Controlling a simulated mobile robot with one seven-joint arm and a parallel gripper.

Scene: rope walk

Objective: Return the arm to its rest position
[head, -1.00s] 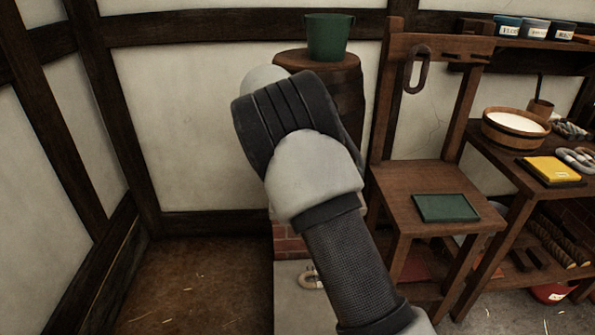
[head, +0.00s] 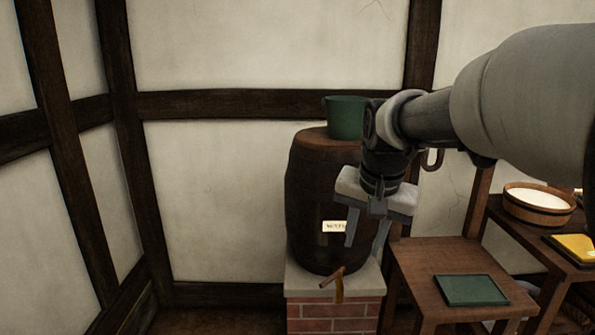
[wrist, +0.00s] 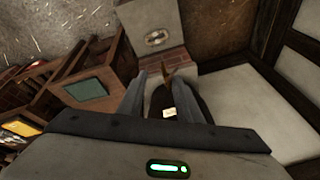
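My gripper (head: 366,238) hangs in front of the right side of the barrel, with its two fingers pointing down and spread apart. In the wrist view my gripper (wrist: 158,98) shows both fingers apart with nothing held between them. My arm reaches in from the right of the head view and hides part of the wall and the wooden stand behind it.
A dark barrel (head: 308,205) with a label and a wooden tap (head: 333,277) stands on a brick base (head: 335,312). A green bucket (head: 344,118) sits on top. Right are a stand with a green tray (head: 471,290) and a basin (head: 538,205). The left wall is bare.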

